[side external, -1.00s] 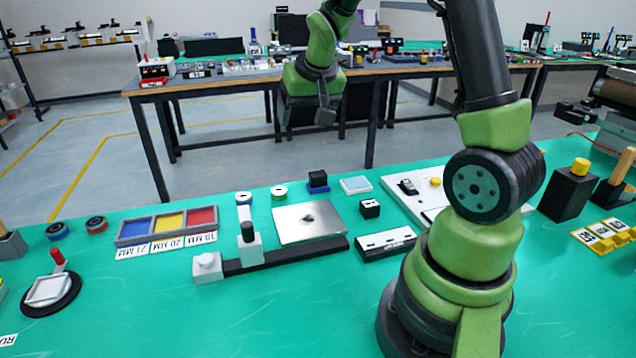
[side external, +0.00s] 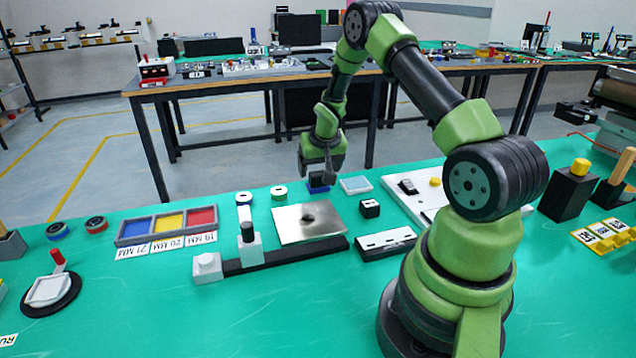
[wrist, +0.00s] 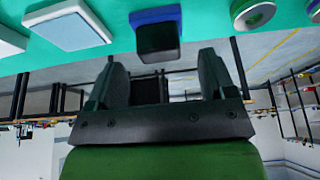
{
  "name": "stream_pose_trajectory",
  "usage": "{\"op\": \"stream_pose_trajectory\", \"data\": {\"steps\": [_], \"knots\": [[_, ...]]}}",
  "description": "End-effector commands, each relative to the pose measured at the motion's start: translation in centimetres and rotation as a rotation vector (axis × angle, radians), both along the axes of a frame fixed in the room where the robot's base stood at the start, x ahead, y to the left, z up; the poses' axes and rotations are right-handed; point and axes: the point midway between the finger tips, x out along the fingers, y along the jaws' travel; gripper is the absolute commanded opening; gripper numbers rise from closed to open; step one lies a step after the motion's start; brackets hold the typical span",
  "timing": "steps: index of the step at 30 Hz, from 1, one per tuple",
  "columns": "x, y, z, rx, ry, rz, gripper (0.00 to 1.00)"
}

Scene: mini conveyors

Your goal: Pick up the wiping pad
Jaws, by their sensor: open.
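What looks like the wiping pad (side external: 318,189) is a small blue base with a black block on top. It stands on the green table behind the metal plate, near the table's far edge. In the wrist view the wiping pad (wrist: 157,38) shows at the top centre, in front of the gap between my fingers. My gripper (side external: 320,172) is open, points down and is just above and behind the pad. In the wrist view my gripper (wrist: 162,72) has its two dark fingers apart with nothing between them. The fingertips partly cover the pad's top in the side view.
A metal plate (side external: 290,226) with a dark smudge lies in front of the pad. A pale blue square in a white frame (side external: 356,185) lies to its right, and a green-ringed roll (side external: 279,192) to its left. A small black block (side external: 370,208) stands nearby.

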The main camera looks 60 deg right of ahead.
Motion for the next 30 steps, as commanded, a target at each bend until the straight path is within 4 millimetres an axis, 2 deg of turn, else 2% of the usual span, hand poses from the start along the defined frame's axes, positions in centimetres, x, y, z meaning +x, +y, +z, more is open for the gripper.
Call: {"op": "stream_pose_trajectory", "data": {"steps": [3,6,14,15,22,30], "knots": [[0.4,-0.4,-1.8,0.001,0.002,0.001,0.77],[0.7,-0.7,-2.7,0.002,0.0,-0.001,0.77],[0.8,-0.8,-3.0,0.001,-0.001,0.001,0.77],[0.8,-0.8,-3.0,0.001,-0.001,0.001,0.74],[0.8,-0.8,-3.0,0.002,-0.001,0.001,0.22],[0.8,-0.8,-2.8,0.001,-0.002,0.001,0.22]]}}
